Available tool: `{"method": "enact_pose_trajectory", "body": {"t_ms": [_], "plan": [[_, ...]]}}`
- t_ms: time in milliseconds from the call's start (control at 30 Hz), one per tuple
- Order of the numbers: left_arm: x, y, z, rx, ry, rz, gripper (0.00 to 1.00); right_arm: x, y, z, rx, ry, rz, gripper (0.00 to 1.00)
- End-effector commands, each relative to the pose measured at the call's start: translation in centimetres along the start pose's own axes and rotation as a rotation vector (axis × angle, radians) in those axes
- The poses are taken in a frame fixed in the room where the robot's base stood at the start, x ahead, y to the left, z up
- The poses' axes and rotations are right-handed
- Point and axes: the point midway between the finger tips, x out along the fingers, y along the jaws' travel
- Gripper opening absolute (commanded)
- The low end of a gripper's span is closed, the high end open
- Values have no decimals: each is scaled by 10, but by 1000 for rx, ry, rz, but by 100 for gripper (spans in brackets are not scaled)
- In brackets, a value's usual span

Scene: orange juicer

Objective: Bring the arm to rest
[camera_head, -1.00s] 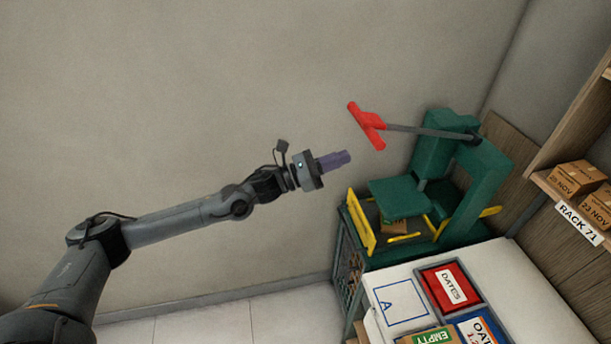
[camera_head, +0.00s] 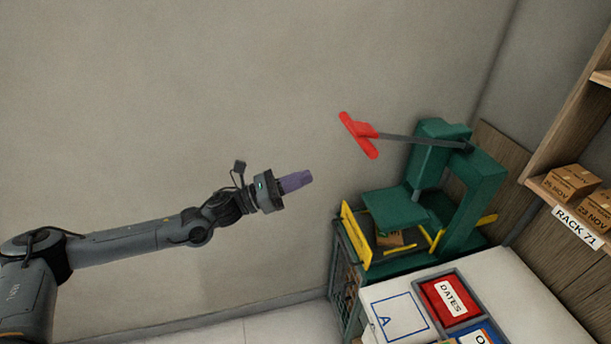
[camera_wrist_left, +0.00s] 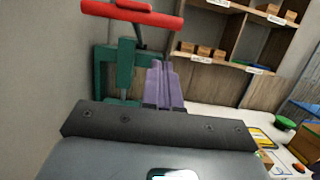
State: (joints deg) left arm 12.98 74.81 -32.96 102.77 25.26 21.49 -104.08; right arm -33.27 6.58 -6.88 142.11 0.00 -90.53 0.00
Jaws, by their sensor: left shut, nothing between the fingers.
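My left gripper (camera_head: 296,181) has purple fingers and is shut with nothing between them. It hangs in the air in front of the grey wall, left of the green juicer (camera_head: 487,185) and apart from it. The juicer's lever with its red T-shaped handle (camera_head: 359,135) points up and to the left. In the left wrist view my shut purple fingers (camera_wrist_left: 162,84) point toward the juicer (camera_wrist_left: 125,65), with the red handle (camera_wrist_left: 132,13) at the top. My right gripper is in neither view.
The juicer stands on a dark crate stand with yellow bars (camera_head: 357,235). A white table (camera_head: 535,285) at lower right holds a red DATES bin (camera_head: 450,300) and a square marked A. A wooden shelf (camera_head: 545,190) with small boxes is at right. The space before the wall is clear.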

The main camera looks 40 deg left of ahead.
Motion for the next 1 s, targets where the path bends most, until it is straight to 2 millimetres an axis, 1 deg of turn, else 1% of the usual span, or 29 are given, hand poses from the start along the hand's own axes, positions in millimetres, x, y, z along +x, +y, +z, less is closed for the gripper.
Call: {"method": "enact_pose_trajectory", "body": {"t_ms": [167,267,367,400,467,500,567,600,667,700,767,800,867,900,967,1000], "plan": [[-1,0,-3,-3,5,1,0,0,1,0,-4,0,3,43],[-7,-4,-19,-26,24,5,0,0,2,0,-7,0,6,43],[-15,-17,-50,-94,37,16,0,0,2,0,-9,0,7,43],[-18,-27,-67,-140,36,23,0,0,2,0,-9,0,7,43],[-23,-49,-92,-226,22,32,0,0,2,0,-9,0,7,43],[-24,-68,-105,-290,6,37,0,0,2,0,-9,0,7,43],[-27,-96,-124,-394,-15,57,0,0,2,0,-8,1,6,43],[-29,-113,-136,-470,-20,90,0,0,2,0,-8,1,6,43],[-33,-135,-152,-605,-23,159,0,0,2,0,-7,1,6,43],[-35,-147,-162,-709,-21,215,0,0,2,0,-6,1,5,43],[-41,-164,-177,-881,-14,313,0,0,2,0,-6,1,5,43],[-46,-174,-186,-1006,-9,388,0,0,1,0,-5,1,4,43],[-55,-188,-199,-1202,-2,510,0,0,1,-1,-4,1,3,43],[-63,-197,-207,-1338,1,602,0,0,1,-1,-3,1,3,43],[-77,-209,-216,-1539,-3,748,0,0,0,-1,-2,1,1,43],[-87,-217,-222,-1663,-9,848,0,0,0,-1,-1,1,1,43]]}}
